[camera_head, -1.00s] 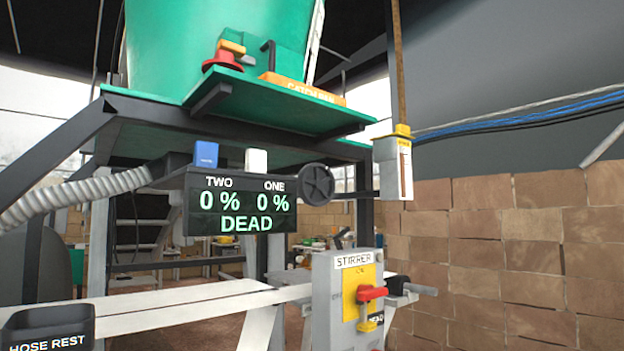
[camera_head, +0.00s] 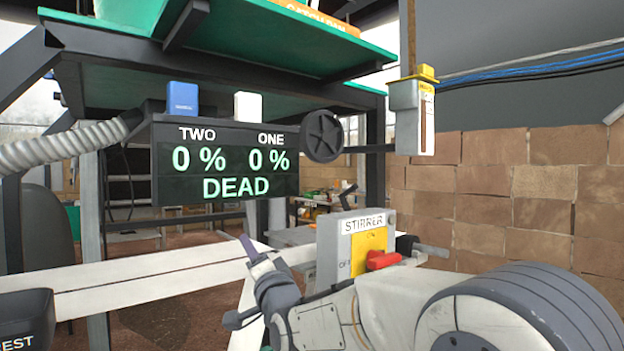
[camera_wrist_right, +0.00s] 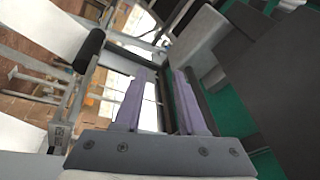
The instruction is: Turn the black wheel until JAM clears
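The black wheel (camera_head: 322,136), with spokes, sits just right of the display board (camera_head: 226,187) in the head view, level with its upper half. The board reads TWO 0 %, ONE 0 % and DEAD; no JAM word shows. My right gripper (camera_head: 250,247) is below and left of the wheel, apart from it in the picture, with a purple finger pointing up. In the right wrist view the gripper (camera_wrist_right: 157,78) has its two purple fingers apart, with nothing between them. A dark rounded thing (camera_wrist_right: 89,50) is left of the fingers; I cannot tell whether it is the wheel. My left gripper is out of view.
A grey STIRRER box (camera_head: 345,250) with a red handle (camera_head: 383,260) stands behind my right arm. A yellow-topped gauge (camera_head: 412,120) hangs right of the wheel. A white beam (camera_head: 150,281) crosses below the board. A green shelf (camera_head: 300,50) is overhead, and a ribbed hose (camera_head: 60,146) is at left.

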